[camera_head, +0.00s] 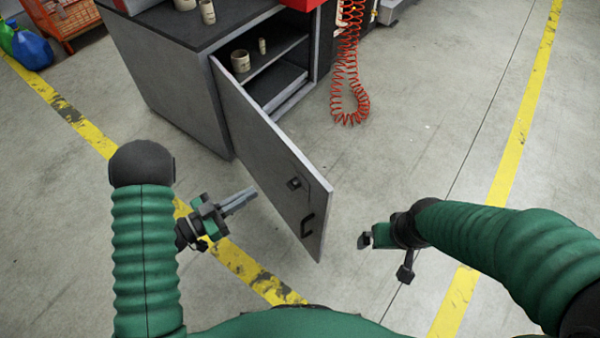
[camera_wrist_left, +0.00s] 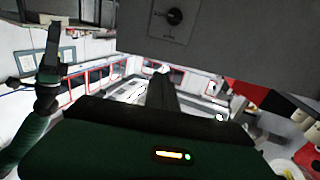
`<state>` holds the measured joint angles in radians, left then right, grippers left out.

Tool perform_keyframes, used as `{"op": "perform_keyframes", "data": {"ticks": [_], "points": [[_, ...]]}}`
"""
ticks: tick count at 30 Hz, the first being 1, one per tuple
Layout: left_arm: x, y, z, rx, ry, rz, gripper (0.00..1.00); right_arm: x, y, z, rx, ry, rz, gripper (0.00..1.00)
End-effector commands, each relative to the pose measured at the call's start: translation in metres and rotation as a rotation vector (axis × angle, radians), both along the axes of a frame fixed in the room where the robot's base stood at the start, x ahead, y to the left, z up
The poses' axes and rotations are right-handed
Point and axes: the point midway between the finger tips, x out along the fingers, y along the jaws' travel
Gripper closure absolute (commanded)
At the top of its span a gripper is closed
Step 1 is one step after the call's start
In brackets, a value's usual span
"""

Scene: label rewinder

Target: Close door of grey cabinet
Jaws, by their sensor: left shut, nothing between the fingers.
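The grey cabinet (camera_head: 180,85) stands at the upper middle of the head view. Its door (camera_head: 262,145) is swung wide open toward me, with a lock (camera_head: 293,183) and a dark handle (camera_head: 307,225) near the free edge. My left gripper (camera_head: 252,192) is shut and empty, to the left of the door and apart from it. In the left wrist view the door panel (camera_wrist_left: 235,40) and its lock (camera_wrist_left: 174,16) fill the top, beyond the fingers (camera_wrist_left: 160,92). My right gripper (camera_head: 372,240) is right of the door's free edge; its finger gap is unclear.
Beige cups (camera_head: 240,61) stand on the cabinet's shelf, and others (camera_head: 207,12) on its top. A red coiled hose (camera_head: 350,105) hangs right of the opening. An orange crate (camera_head: 65,20) and blue bottle (camera_head: 32,48) are at far left. The floor at right is clear.

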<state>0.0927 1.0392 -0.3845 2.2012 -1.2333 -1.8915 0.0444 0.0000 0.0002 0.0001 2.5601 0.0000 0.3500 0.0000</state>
Motion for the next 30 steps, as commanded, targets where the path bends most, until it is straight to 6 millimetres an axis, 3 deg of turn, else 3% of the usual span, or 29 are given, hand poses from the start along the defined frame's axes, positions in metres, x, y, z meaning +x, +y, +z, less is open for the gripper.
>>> {"op": "perform_keyframes", "data": {"ticks": [5,21,30], "points": [[0.007,-0.014,0.001,-0.014,-0.006,-0.013,1.00,0.000,0.000,-0.005,0.000,-0.001,0.000,0.00],[0.071,-0.103,0.000,-0.013,-0.007,-0.011,1.00,0.000,0.000,-0.037,0.000,0.000,0.000,0.00],[0.081,-0.114,0.003,-0.014,-0.005,-0.006,1.00,0.000,0.000,-0.040,0.000,0.000,0.000,0.00]]}}
